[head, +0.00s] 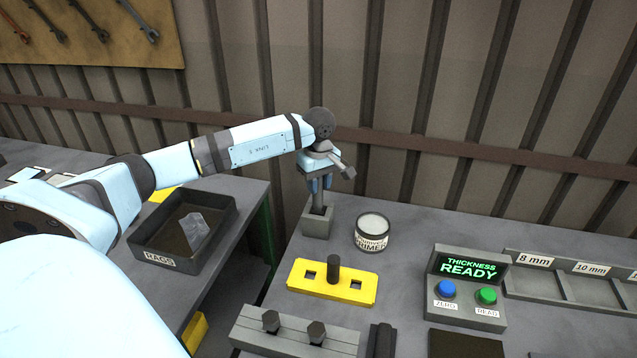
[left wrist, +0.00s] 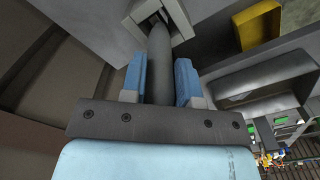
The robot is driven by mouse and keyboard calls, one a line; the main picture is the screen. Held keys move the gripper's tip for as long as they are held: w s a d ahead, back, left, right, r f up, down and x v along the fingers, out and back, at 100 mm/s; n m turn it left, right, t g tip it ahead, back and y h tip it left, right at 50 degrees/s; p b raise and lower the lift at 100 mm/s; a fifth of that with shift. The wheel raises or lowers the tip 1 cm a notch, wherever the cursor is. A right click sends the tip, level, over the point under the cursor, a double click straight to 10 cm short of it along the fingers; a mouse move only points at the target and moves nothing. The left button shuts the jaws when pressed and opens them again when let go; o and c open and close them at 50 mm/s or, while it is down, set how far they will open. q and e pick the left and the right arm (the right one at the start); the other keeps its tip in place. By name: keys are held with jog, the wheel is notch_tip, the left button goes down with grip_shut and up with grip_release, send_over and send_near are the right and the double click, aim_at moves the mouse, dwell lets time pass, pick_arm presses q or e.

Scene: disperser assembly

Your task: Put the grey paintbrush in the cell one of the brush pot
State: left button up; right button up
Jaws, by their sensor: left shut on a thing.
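My left gripper (head: 318,184) is above the brush pot, pointing down. It is shut on the grey paintbrush (head: 317,202), which stands about upright between the blue fingers. In the left wrist view the gripper (left wrist: 160,82) has the dark grey brush (left wrist: 160,50) between its fingers. The brush's far end reaches into the square opening of the grey brush pot (left wrist: 183,20). In the head view the pot (head: 316,228) is a small grey box at the table's back left. The brush's lower tip is hidden inside it. I cannot tell the cell's number. My right gripper is not in view.
A primer can (head: 372,234) stands right of the pot. In front are a yellow block (head: 306,290) with a dark peg and a grey rack (head: 263,338) with bolts. A thickness gauge (head: 467,312) stands to the right. A rags tray (head: 217,246) is on the left table.

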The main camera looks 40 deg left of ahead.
pick_arm(q)
jog(key=shift+f, duration=0.25)
jog(key=o, duration=0.9)
jog(key=shift+r, duration=0.5)
notch_tip(320, 180, up, 11)
jog(key=shift+r+b, duration=0.15)
jog(key=shift+b, duration=0.5)
